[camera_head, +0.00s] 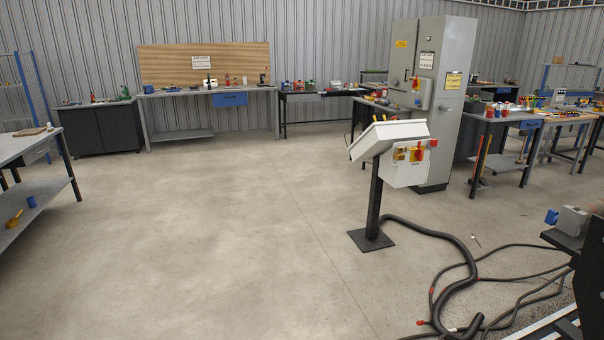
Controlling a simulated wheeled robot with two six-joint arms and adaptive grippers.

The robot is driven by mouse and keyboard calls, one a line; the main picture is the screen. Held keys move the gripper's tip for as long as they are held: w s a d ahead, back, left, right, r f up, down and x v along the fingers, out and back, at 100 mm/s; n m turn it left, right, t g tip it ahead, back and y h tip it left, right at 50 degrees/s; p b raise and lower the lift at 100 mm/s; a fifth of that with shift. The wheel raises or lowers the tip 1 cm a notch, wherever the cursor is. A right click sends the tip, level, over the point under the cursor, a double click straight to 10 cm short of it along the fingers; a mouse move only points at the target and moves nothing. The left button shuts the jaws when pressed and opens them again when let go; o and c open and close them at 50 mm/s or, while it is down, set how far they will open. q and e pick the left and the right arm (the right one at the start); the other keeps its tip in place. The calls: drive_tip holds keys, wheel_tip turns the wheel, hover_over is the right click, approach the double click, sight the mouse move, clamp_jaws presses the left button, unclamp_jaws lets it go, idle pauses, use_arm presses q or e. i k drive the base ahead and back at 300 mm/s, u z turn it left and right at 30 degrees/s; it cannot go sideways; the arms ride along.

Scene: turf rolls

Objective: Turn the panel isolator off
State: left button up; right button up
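A tall grey electrical cabinet (449,90) stands at the right of the middle in the head view. Its front bears a small box with a red and yellow rotary switch (416,84). In front of it, a pedestal with a sloped-top light grey control box (388,137) stands on a black post. That box has another red and yellow switch (417,153) and a red button (433,143) on its side. Which of the switches is the panel isolator, and their handle positions, are too small to tell. Neither of my grippers is in view.
Thick black hoses (468,285) lie on the floor at the lower right. A dark machine (590,270) stands at the right edge. Workbenches line the back, and a shelved bench (30,160) is at left. The middle floor is clear.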

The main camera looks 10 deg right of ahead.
sight(418, 154)
drive_tip(key=i, duration=3.95)
drive_tip(key=z, duration=2.7)
drive_tip(key=i, duration=4.65)
drive_tip(key=u, duration=3.9)
